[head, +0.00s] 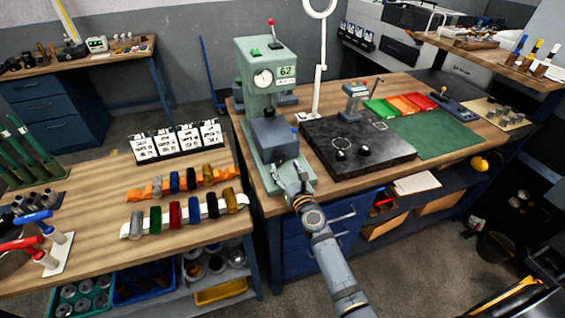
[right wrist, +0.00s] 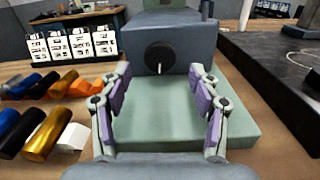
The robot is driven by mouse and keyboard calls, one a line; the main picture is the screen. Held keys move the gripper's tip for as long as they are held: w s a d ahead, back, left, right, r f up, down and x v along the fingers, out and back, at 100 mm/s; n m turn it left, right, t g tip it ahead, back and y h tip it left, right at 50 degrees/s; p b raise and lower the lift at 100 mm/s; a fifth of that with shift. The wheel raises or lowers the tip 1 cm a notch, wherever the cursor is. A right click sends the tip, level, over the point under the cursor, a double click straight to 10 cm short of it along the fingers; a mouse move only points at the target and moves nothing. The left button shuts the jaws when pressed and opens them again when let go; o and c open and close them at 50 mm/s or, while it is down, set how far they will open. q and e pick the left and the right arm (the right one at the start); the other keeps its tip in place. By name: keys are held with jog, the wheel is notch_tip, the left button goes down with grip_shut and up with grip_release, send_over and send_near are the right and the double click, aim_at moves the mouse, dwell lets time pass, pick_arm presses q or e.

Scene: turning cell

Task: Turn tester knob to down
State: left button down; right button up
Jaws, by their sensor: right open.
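The knob is hidden in the head view. My right gripper (right wrist: 160,82) is open and empty, in front of the knob and over the green base, its purple-padded fingers either side. My left gripper is not in view.
A black plate (head: 350,150) with dark round knobs lies right of the tester, beside a green mat (head: 435,134) and coloured trays (head: 405,102). Coloured cylinders (head: 190,212) lie on the left table. White cards (head: 178,141) stand behind them.

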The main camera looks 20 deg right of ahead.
aim_at(281, 159)
jog(key=w, duration=0.2)
jog(key=shift+w, duration=0.4)
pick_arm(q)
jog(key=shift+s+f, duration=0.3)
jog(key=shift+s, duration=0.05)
pick_arm(e)
jog(key=shift+w, duration=0.4)
jog(key=c, duration=1.1)
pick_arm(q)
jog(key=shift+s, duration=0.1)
pick_arm(e)
jog(key=shift+c, duration=0.2)
jog(key=shift+n, duration=0.3)
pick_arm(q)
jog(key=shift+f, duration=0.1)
pick_arm(e)
jog(key=shift+n, duration=3.1)
pick_arm(q)
jog(key=shift+b, duration=0.3)
